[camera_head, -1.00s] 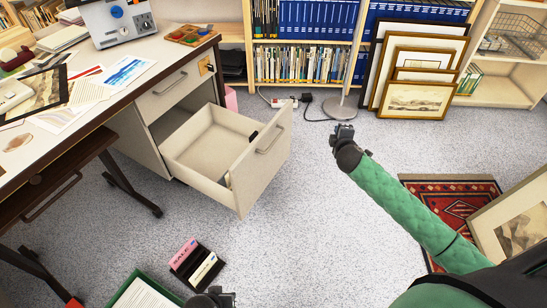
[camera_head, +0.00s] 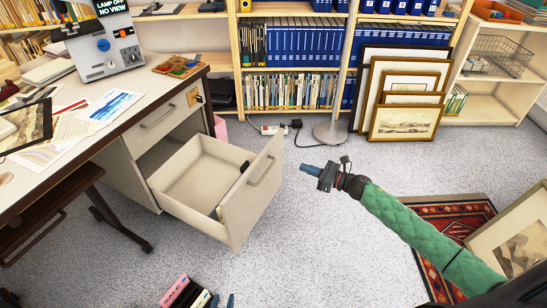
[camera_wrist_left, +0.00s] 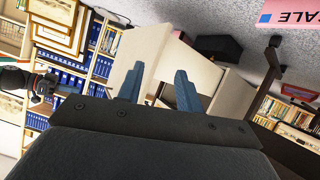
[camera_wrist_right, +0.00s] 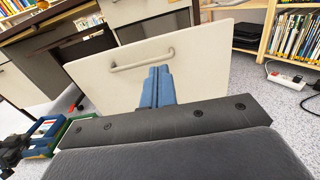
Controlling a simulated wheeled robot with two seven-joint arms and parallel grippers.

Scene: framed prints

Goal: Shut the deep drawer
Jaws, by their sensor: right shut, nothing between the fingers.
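The deep drawer (camera_head: 231,213) is pulled out of the desk pedestal, low down, and looks nearly empty. A dark item sits at its inner edge. Its metal handle (camera_head: 263,169) is on the front panel, which faces right. My right gripper (camera_head: 308,169) is shut and empty, to the right of the front panel and apart from it in the head view. In the right wrist view its blue fingers (camera_wrist_right: 158,85) point at the panel (camera_wrist_right: 112,90), just below the handle (camera_wrist_right: 142,60).
A shut upper drawer (camera_head: 158,118) with a key in its lock sits above. Framed prints lean on shelves at the back. A lamp base (camera_head: 330,132) and power strip (camera_head: 268,130) are on the floor behind.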

